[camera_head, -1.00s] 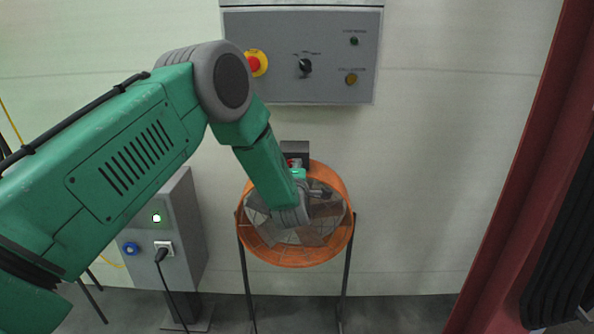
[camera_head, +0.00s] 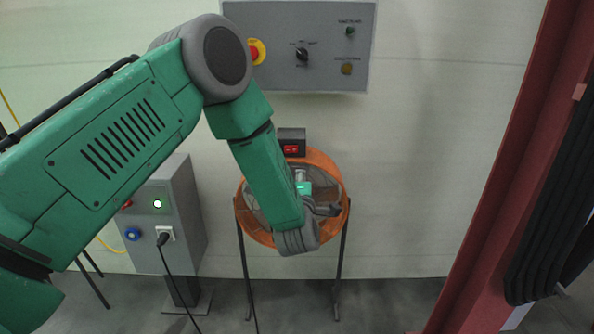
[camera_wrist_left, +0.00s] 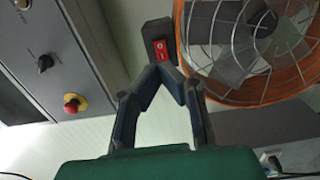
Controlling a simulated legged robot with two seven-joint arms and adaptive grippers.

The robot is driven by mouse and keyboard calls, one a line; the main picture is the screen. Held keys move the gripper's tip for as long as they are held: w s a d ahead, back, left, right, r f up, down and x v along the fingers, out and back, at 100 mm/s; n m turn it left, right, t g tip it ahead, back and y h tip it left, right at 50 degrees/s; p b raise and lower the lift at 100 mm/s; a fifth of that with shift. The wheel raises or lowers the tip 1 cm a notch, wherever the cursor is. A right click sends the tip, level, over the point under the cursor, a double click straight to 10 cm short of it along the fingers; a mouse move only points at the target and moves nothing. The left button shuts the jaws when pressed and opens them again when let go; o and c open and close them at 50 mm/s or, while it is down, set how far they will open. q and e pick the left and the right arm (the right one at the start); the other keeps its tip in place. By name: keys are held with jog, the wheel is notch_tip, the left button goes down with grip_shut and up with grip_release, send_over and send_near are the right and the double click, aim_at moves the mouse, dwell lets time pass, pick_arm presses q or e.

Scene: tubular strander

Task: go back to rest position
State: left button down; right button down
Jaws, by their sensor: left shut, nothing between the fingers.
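My left arm comes in from the left, and its wrist hangs in front of the orange fan. My left gripper (camera_head: 325,209) is mostly hidden behind my wrist; a dark part of it shows at the fan's right side. In the left wrist view, the gripper (camera_wrist_left: 171,70) is shut and empty, its fingertips together just below the dark switch box with a red rocker (camera_wrist_left: 160,45). I cannot tell whether they touch it. The orange fan (camera_wrist_left: 298,85) with its wire guard is to the right of the fingers. My right gripper is not in view.
A grey control panel (camera_head: 325,60) with an emergency stop (camera_head: 255,52) is on the wall above. A grey power box (camera_head: 185,230) with a plugged cable stands left of the fan. A red column (camera_head: 500,160) stands right. Wall space right of the fan is clear.

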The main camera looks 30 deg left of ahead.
pick_arm(q)
jog(key=s+d+f+m+g+h, duration=0.35)
jog(key=s+f+m, duration=0.35)
jog(key=s+f, duration=0.25)
jog(key=s+d+f+m+g+h, duration=0.3)
jog(key=s+d+f+m+h, duration=0.15)
jog(key=s+f+m, duration=0.45)
jog(key=s+f+m+g, duration=0.3)
jog(key=s+m+g, duration=0.1)
jog(key=s, duration=0.8)
jog(key=s+f+m+g+p, duration=0.1)
jog(key=s+f+m+g, duration=0.2)
jog(key=s, duration=0.9)
jog(key=shift+s+d+m+g+h, duration=0.25)
jog(key=shift+m+g+h, duration=0.15)
jog(key=shift+m+g, duration=0.4)
jog(key=shift+a, duration=0.1)
